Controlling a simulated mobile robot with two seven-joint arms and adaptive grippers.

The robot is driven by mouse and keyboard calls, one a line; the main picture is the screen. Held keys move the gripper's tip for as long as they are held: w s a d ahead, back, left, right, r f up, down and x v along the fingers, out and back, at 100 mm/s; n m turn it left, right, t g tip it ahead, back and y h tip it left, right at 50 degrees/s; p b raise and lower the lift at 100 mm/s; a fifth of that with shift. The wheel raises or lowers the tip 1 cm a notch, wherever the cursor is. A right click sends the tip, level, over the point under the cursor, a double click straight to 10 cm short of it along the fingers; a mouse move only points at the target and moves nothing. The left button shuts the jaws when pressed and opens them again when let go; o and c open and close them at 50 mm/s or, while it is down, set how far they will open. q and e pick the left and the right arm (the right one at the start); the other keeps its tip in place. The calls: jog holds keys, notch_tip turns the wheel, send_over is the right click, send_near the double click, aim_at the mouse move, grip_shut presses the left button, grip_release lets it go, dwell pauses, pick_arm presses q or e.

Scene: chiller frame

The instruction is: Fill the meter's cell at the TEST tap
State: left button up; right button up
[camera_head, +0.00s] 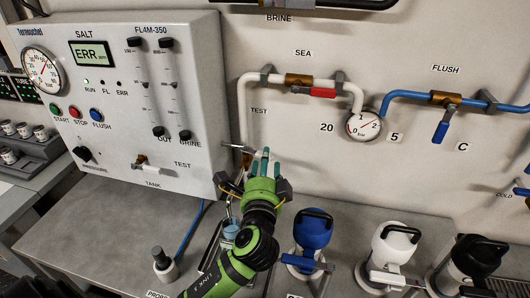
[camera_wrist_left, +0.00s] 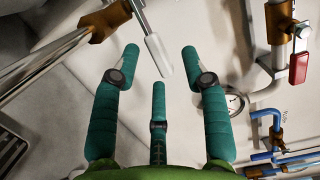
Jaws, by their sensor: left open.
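My left gripper (camera_head: 265,160) is in front of the wall, below the TEST label and right of the white panel. Its teal fingers are spread and empty. The tap (camera_head: 238,147) under the TEST label is partly hidden by the fingers. In the left wrist view, the tap's brass body (camera_wrist_left: 106,22) and white lever (camera_wrist_left: 157,52) lie just beyond the open left gripper (camera_wrist_left: 159,70), the lever pointing between the fingertips. A light blue cup-like thing (camera_head: 230,230) stands beside my left forearm, partly hidden. I cannot tell whether it is the meter's cell. My right gripper is not visible.
Pipes with a red-handled valve (camera_head: 322,92) and gauge (camera_head: 364,126) run along the wall.

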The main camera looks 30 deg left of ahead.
pick_arm(q)
jog(key=shift+x, duration=1.2)
jog(key=shift+w+a, duration=0.25)
grip_shut()
jog(key=shift+f, duration=0.1)
jog(key=shift+w+n+g+y, duration=0.2)
jog(key=shift+n+g+y, duration=0.1)
jog(key=shift+n+y, duration=0.15)
jog(key=n+g+y+b, duration=0.1)
jog(key=y, duration=0.1)
jog(key=w+n+g+y, duration=0.1)
jog(key=shift+a+n+y+b, duration=0.2)
jog(key=shift+n+y+b, duration=0.15)
jog(key=shift+b, duration=0.05)
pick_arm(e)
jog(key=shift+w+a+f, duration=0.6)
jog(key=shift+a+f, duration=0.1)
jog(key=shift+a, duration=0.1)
